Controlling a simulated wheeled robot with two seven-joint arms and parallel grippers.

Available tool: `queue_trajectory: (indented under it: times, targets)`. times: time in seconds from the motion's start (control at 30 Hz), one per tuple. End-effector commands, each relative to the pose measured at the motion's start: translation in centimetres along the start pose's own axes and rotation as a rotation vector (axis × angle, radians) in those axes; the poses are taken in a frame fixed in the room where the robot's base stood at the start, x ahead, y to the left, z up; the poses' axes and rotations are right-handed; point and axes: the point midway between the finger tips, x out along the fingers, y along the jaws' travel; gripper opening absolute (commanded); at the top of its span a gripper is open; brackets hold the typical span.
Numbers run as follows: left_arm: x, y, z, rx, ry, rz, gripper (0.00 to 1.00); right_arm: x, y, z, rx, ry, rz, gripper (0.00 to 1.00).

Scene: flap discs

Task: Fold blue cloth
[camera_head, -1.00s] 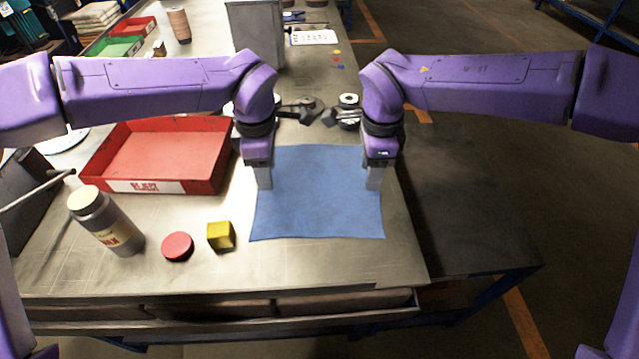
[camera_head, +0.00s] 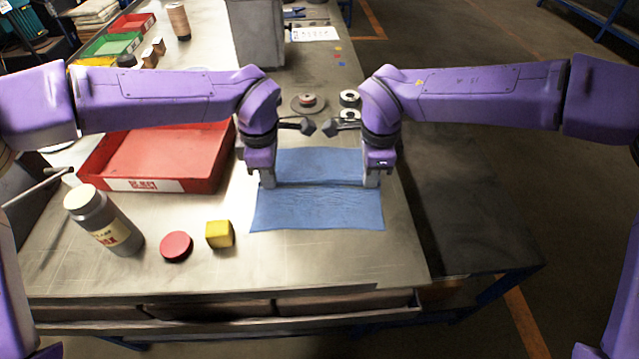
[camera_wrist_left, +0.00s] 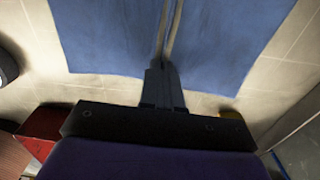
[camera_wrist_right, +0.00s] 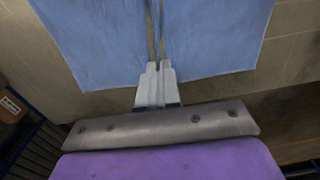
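The blue cloth (camera_head: 318,211) lies on the metal workbench, with a raised, wrinkled ridge across its middle. My left gripper (camera_head: 268,181) is at the cloth's left edge and my right gripper (camera_head: 371,180) at its right edge, one at each end of the ridge. In the left wrist view the fingers (camera_wrist_left: 163,68) are together on the cloth (camera_wrist_left: 105,35), where a narrow brownish line runs away from the tips. In the right wrist view the fingers (camera_wrist_right: 154,68) are likewise together on the cloth (camera_wrist_right: 215,35). Both appear shut on the cloth's pinched middle.
A red tray (camera_head: 160,158) stands left of the cloth. A grey bottle (camera_head: 103,220), a red disc (camera_head: 176,247) and a yellow block (camera_head: 219,234) stand at the front left. Flap discs (camera_head: 308,101) lie behind my grippers. The bench's right edge is close to the cloth.

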Motion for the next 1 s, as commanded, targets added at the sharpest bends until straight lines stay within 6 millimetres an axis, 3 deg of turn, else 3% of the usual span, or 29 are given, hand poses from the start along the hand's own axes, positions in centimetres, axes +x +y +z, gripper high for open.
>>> queue_trajectory:
  times: [0.33, 0.73, 1.0]
  targets:
    - [-0.1, 0.0, 0.0, 0.000, 0.001, -0.001, 0.00, -0.1, 0.0, 0.0, 0.000, 0.001, 0.002, 0.00]
    - [-4.4, 0.0, 0.0, 0.000, 0.001, -0.001, 0.00, -4.4, 0.0, 0.0, 0.000, 0.001, 0.001, 0.00]
    - [-4.5, 0.0, 0.0, 0.000, 0.000, -0.001, 0.00, -4.5, 0.0, 0.0, 0.000, 0.001, 0.001, 0.00]
